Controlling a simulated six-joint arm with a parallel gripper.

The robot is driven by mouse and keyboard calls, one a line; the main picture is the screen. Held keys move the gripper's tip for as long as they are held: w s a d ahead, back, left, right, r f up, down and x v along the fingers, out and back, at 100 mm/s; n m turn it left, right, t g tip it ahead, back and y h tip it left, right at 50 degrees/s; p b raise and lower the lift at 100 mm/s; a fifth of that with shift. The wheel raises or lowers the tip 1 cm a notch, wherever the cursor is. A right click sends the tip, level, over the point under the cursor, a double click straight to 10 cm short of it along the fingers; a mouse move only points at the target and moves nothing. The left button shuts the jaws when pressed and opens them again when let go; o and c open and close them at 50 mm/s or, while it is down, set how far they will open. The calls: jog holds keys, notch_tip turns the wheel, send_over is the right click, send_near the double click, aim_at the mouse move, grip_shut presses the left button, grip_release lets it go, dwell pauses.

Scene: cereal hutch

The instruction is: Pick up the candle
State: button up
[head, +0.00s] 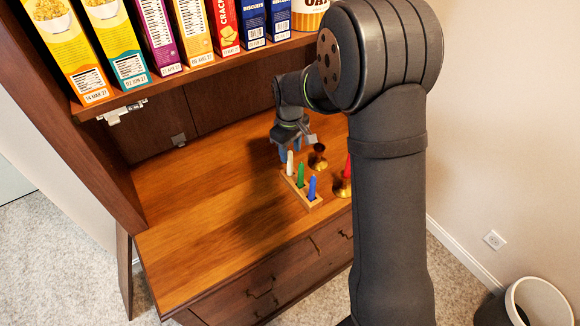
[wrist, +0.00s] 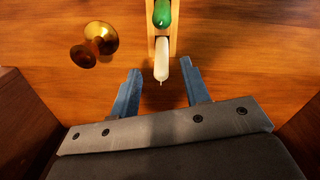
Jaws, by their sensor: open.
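A white candle (head: 290,163), a green candle (head: 301,175) and a blue candle (head: 312,188) stand upright in a row in a light wooden holder (head: 300,194). A red candle (head: 348,168) stands in a brass candlestick (head: 341,187), partly hidden by my arm. My gripper (head: 290,152) is open and empty, just behind and above the white candle. In the wrist view the white candle (wrist: 161,68) points between the two blue fingertips (wrist: 162,73), with gaps on both sides; its depth between them is unclear. The green candle (wrist: 162,14) is beyond it.
An empty brass candlestick (head: 318,158) stands right of the holder; it also shows in the wrist view (wrist: 100,38). A shelf (head: 205,74) with cereal and biscuit boxes overhangs the back of the wooden top. The top's left part (head: 190,240) is clear.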

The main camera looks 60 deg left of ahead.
aim_at(290, 158)
jog(key=shift+s+f, duration=0.1)
jog(key=shift+f, duration=1.9)
grip_shut()
jog(key=shift+r, duration=0.1)
